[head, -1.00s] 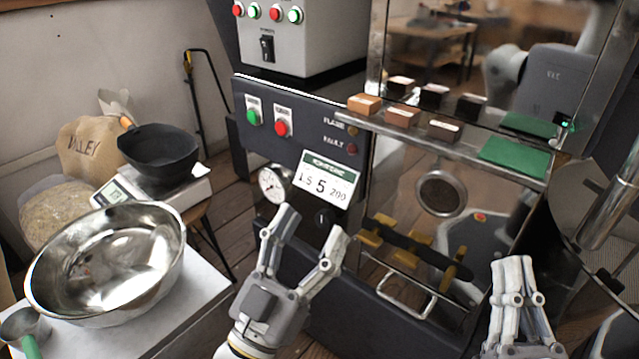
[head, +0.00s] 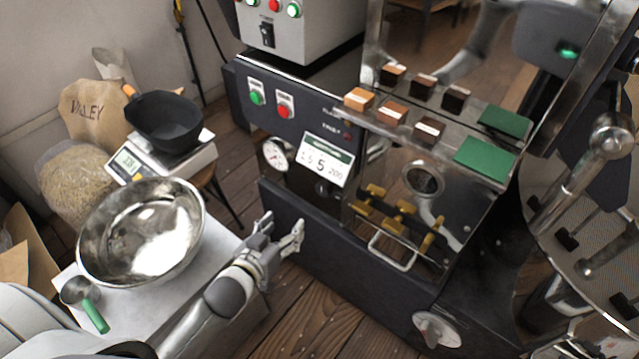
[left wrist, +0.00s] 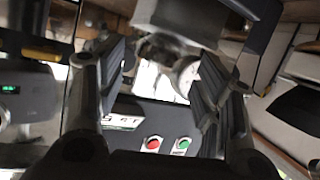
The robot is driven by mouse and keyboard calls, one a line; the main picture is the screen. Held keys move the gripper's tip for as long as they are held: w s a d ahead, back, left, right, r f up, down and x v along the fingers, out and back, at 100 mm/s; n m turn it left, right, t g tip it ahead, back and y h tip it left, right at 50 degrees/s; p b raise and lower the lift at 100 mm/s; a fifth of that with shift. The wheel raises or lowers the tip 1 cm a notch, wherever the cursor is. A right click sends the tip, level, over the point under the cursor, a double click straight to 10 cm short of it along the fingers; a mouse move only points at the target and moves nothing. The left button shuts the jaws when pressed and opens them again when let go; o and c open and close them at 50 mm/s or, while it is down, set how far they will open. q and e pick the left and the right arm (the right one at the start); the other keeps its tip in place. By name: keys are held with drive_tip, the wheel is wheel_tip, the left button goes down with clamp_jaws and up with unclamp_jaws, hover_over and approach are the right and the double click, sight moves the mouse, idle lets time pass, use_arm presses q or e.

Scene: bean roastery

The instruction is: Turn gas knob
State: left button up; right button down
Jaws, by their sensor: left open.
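A small dark knob (head: 321,187) sits on the dark front panel of the roaster, just below the white card reading 5 (head: 328,158). A round pressure gauge (head: 277,153) is to its left. The pictures do not show clearly which control is the gas knob. In the left wrist view the card (left wrist: 122,121), red button (left wrist: 152,143) and green button (left wrist: 183,145) show between the fingers. My right gripper is out of view.
A steel bowl (head: 142,233) and a green-handled scoop (head: 86,303) are on the white table at left. A black pan (head: 163,122) stands on a scale (head: 185,160).

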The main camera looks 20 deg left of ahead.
sight(321, 191)
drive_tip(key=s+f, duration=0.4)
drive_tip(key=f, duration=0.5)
use_arm(q)
drive_tip(key=w+d+t+h, duration=0.1)
drive_tip(key=w, duration=0.2)
drive_tip(key=w+d+r+m+t+h, duration=0.1)
drive_tip(key=w+d+h, duration=0.1)
drive_tip(key=w, duration=0.2)
drive_tip(key=w+d+h+b, duration=0.1)
drive_tip(key=w+h, duration=0.1)
drive_tip(key=w, duration=0.2)
drive_tip(key=shift+d+r+t, duration=0.35)
drive_tip(key=shift+d+t, duration=0.05)
drive_tip(key=shift+w+d, duration=0.25)
drive_tip(key=shift+w, duration=0.25)
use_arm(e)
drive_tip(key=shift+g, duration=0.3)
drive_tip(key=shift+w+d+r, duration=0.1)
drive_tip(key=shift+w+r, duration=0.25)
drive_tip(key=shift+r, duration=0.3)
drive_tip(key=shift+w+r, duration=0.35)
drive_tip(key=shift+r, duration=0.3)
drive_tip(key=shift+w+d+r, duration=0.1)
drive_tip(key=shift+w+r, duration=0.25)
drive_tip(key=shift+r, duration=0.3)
use_arm(q)
drive_tip(key=shift+c, duration=0.4)
drive_tip(key=c, duration=0.9)
drive_tip(key=shift+m, duration=0.3)
